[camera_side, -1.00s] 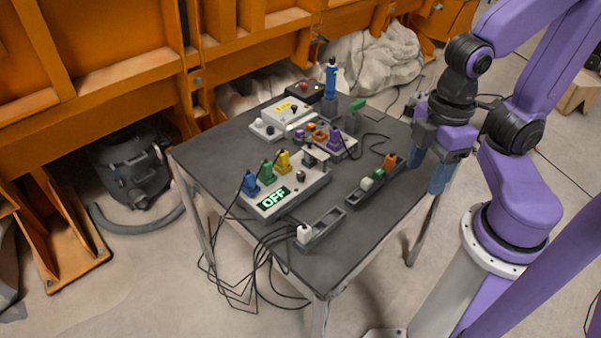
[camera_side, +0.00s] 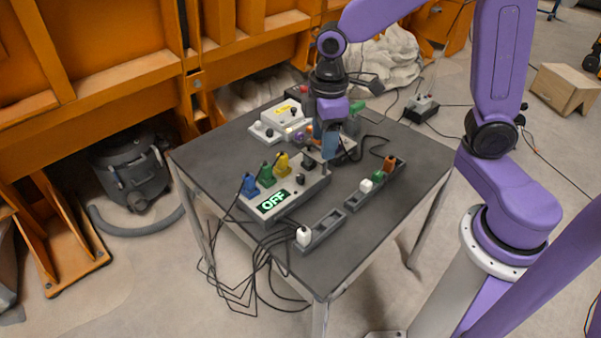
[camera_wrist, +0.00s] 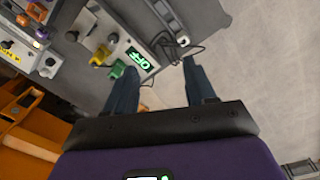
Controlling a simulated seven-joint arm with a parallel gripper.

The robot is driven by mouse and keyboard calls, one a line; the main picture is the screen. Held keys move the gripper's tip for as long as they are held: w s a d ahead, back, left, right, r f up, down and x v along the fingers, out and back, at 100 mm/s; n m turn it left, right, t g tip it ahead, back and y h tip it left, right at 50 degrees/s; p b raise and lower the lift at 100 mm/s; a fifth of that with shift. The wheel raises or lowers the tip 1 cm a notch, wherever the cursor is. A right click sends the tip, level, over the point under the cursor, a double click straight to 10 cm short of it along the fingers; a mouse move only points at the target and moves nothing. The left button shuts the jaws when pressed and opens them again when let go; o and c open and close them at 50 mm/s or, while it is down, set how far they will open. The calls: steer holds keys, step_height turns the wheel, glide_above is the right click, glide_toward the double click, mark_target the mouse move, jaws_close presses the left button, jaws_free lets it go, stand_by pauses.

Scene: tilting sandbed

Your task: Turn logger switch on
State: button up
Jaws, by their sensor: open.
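My gripper (camera_side: 331,157) is over the far right end of the logger, fingers pointing down, open and empty.
A holder with a white plug (camera_side: 304,236) is at the front. White boxes (camera_side: 268,131) stand behind. Black cables (camera_side: 250,265) hang off the front-left edge. The table's left surface (camera_side: 208,157) is clear.

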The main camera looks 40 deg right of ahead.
glide_above(300, 176)
steer(key=s, duration=0.1)
step_height(300, 176, down, 4)
steer(key=f, duration=1.2)
steer(key=w+f, duration=0.1)
steer(key=f, duration=0.4)
steer(key=shift+f, duration=0.4)
jaws_close()
